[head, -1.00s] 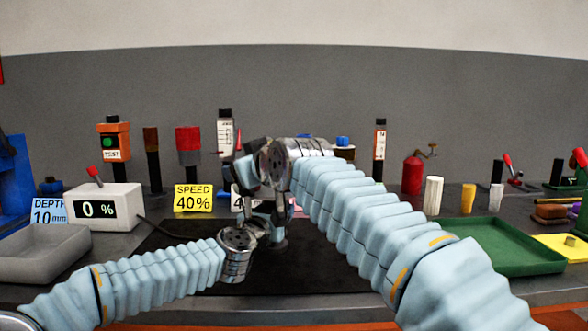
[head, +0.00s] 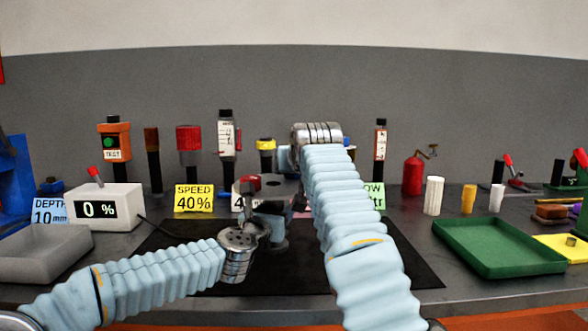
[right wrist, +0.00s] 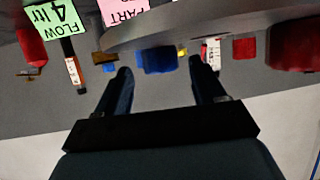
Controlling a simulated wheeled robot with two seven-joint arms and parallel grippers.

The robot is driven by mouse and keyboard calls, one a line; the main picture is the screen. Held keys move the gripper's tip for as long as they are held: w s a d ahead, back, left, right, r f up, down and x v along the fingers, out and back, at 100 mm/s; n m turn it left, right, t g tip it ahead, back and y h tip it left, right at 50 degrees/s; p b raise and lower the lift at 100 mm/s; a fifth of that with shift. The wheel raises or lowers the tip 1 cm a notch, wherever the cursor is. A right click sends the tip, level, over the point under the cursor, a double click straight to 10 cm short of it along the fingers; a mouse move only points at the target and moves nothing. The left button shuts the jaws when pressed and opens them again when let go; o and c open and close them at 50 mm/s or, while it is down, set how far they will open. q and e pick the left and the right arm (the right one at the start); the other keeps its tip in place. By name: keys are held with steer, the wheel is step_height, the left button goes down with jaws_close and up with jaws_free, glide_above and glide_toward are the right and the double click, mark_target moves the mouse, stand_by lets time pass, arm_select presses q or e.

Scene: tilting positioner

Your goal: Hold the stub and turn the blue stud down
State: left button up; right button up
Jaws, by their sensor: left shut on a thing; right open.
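The tilting positioner's grey plate (head: 283,187) stands at the middle of the dark mat in the head view. My left gripper (head: 266,206) is at its near side, shut on the stub, which its fingers mostly hide. The blue stud (right wrist: 157,60) shows in the right wrist view beside the edge of the grey plate, which crosses the top of that view. My right gripper (right wrist: 163,84) is open. Its fingers appear on either side of the stud in the picture; contact cannot be told. In the head view its own wrist hides it, and the blue stud is not seen.
A grey box reading 0 % (head: 103,208) and a grey tray (head: 40,255) stand at left. A green tray (head: 500,262) is at right. Upright tools, including a red-capped one (head: 188,140), and a yellow SPEED card (head: 193,198) line the back. The mat's right part (head: 405,268) is clear.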

steer(key=shift+x, duration=1.1)
steer(key=c, duration=1.1)
steer(key=shift+a+m+h, duration=0.15)
steer(key=shift+m+h, duration=0.65)
steer(key=shift+h, duration=0.1)
steer(key=o, duration=1.1)
steer(key=shift+s, duration=0.1)
